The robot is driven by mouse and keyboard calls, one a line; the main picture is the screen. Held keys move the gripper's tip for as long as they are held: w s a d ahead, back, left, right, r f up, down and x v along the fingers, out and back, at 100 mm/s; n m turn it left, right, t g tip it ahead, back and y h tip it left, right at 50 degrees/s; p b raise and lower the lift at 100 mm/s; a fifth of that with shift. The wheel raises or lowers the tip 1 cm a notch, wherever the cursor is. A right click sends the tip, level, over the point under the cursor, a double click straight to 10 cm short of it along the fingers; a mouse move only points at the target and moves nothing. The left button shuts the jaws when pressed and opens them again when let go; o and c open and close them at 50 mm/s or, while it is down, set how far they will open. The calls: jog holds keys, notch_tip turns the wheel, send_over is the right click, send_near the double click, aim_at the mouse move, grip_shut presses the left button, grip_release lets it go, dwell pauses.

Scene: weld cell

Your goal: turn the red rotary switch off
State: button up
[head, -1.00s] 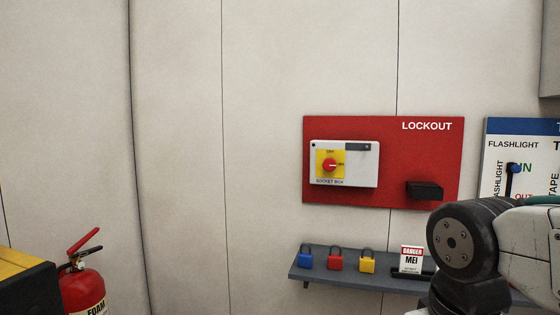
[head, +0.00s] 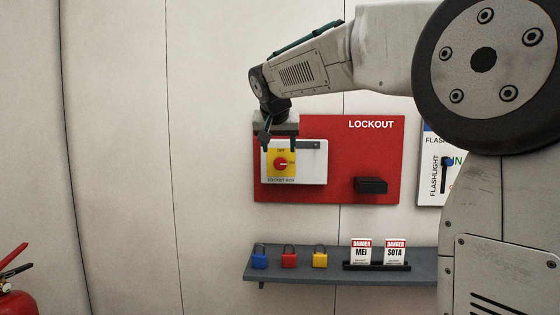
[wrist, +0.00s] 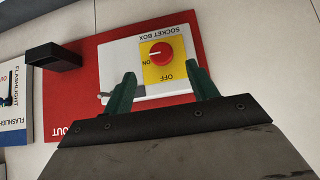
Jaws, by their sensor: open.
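The red rotary switch (head: 281,163) is a round knob on a yellow plate (head: 271,174) on the white socket box (head: 313,168). It also shows in the wrist view (wrist: 161,53), upside down there. Its white pointer line lies level, toward the ON label; OFF is printed above the knob in the head view. My gripper (head: 279,138) hangs at the top of the box, just above the knob. In the wrist view its two green fingers (wrist: 160,82) are spread and empty, with the knob beyond their tips and roughly between them. I see no contact with the knob.
The red lockout board (head: 330,191) carries the box and a black holder (head: 370,185). Below, a grey shelf (head: 300,277) holds blue, red and yellow padlocks and two danger tags. A flashlight board (head: 431,180) hangs at right. A red extinguisher (head: 14,299) stands lower left.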

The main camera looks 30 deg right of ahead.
aim_at(280, 161)
jog(key=x, duration=0.8)
jog(key=shift+w+d+r, duration=0.1)
jog(key=shift+w+r, duration=0.15)
jog(key=shift+r, duration=0.05)
jog(key=c, duration=1)
